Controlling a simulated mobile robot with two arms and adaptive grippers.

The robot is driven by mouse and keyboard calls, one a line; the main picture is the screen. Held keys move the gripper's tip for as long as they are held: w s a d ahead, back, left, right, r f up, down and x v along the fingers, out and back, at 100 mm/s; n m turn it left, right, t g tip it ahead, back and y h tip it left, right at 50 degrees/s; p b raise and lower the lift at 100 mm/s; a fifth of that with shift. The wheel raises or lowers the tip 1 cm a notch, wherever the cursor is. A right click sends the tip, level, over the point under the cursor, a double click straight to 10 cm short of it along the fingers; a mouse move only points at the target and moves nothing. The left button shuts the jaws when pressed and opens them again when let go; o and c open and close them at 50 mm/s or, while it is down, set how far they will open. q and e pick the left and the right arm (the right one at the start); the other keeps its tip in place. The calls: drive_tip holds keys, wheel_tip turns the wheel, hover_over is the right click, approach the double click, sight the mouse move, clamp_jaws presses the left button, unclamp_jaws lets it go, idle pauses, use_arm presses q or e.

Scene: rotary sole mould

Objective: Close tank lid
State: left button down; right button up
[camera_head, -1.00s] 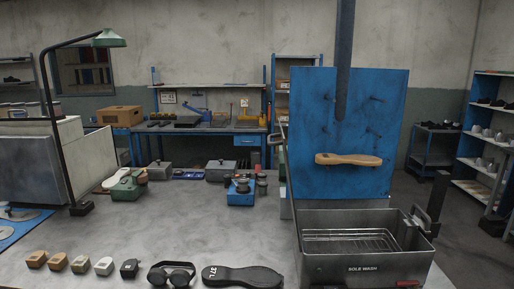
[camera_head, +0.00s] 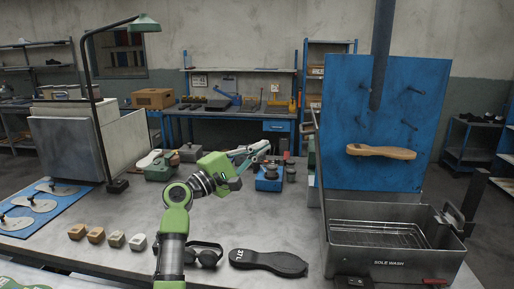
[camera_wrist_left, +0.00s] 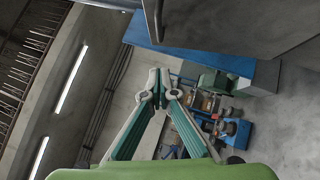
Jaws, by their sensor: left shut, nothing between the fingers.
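The grey metal tank marked SOLE WASH (camera_head: 390,265) stands at the right front of the bench, with its top open and a wire rack (camera_head: 378,234) inside. A thin upright edge at the tank's left side looks like its raised lid (camera_head: 319,165), seen nearly edge-on. My left gripper (camera_head: 264,146) is left of that edge, apart from it, over the bench. In the left wrist view its fingers (camera_wrist_left: 159,84) meet at the tips with nothing between them. A grey panel with a bar handle (camera_wrist_left: 225,25) fills that view's top right; it may be the lid.
A blue board (camera_head: 375,110) with pegs and a tan sole (camera_head: 381,152) rises behind the tank. A blue device (camera_head: 268,178) sits near my gripper. The bench middle is mostly clear.

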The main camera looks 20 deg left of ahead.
use_arm(q)
drive_tip(key=w+d+r+p, duration=0.3)
drive_tip(key=w+d, duration=0.3)
drive_tip(key=shift+d+p, duration=0.15)
drive_tip(key=shift+p, duration=0.15)
drive_tip(key=shift+f, duration=0.1)
